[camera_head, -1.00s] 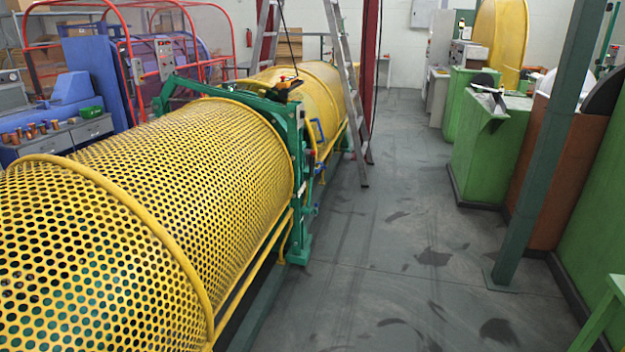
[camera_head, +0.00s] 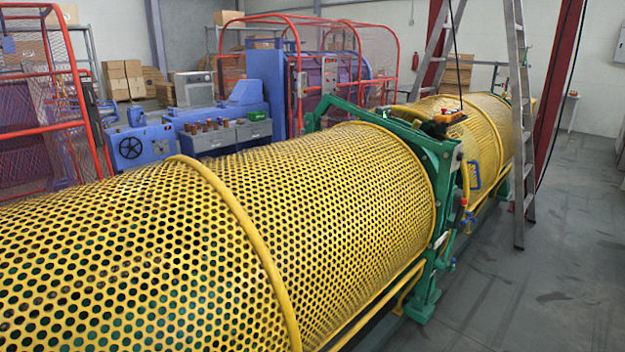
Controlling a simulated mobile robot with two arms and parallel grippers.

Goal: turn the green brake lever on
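The strander's long yellow perforated guard (camera_head: 330,185) runs from the lower left toward the back right. A green frame (camera_head: 440,155) stands across it, with a control box (camera_head: 449,116) in orange and black on top. Small fittings sit on the frame's right side, with a red knob (camera_head: 463,201) among them. I cannot tell for sure which part is the green brake lever or how it is set. Neither of my grippers shows in the head view.
A ladder (camera_head: 520,130) and a red post (camera_head: 558,85) stand by the far guard section. Grey floor (camera_head: 540,285) lies open at the right. Blue machines (camera_head: 140,142) and red-framed cages (camera_head: 391,62) stand behind at the left.

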